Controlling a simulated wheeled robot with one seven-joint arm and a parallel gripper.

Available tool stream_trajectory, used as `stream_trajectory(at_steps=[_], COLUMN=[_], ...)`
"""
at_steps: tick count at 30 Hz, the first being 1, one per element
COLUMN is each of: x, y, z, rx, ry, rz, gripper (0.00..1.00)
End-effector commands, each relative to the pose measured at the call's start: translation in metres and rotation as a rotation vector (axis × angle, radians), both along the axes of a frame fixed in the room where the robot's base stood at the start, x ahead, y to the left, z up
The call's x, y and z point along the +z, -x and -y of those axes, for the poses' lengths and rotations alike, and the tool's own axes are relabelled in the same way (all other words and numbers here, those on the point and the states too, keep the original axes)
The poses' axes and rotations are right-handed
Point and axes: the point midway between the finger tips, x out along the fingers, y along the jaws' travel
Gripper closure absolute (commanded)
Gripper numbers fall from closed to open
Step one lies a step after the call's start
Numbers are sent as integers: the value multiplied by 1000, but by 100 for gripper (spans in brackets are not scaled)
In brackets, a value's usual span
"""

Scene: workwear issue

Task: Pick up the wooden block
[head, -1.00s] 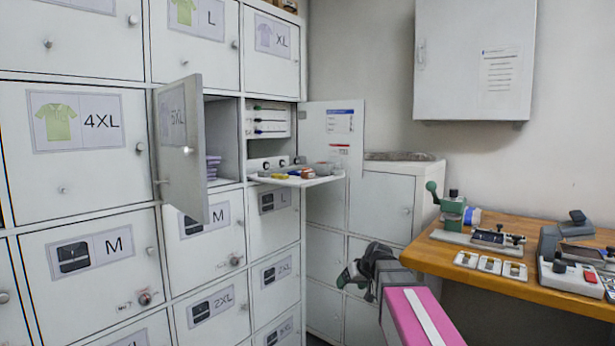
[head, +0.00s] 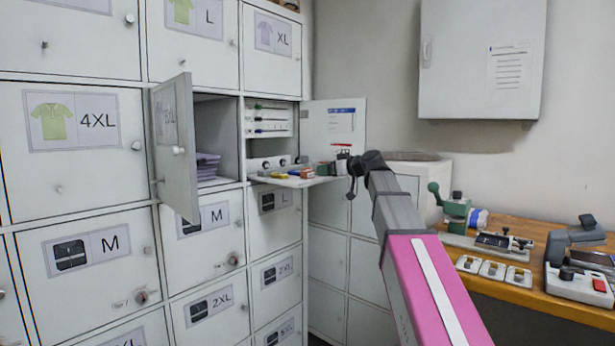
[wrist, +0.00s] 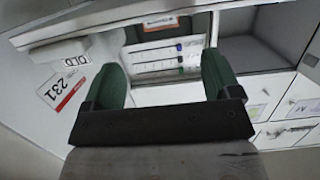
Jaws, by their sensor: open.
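Several small items lie on the fold-down shelf (head: 285,181) of an open compartment in the head view. Among them is a small brownish-orange block-like item (head: 307,172), which may be the wooden block; it is too small to be sure. My gripper (head: 343,166) is at the right end of this shelf, close to the items. In the wrist view my gripper (wrist: 160,78) shows two green fingers spread apart, with nothing held between them. No wooden block can be made out for certain in the wrist view.
Behind the shelf is a drawer unit (head: 268,120) with coloured strips. An open locker door (head: 175,150) stands to the left, and another open door (head: 334,130) to the right. A wooden bench (head: 515,283) with tools is at the right.

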Motion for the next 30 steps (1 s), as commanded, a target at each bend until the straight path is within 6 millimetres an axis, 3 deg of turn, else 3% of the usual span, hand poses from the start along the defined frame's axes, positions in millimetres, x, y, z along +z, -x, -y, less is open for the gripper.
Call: stream_trajectory(at_steps=[10, 30], x=[-9, -20], y=[-28, -63], z=[-35, -84], rx=[2, 0], ry=[1, 1], rz=[-2, -2], gripper=[17, 17])
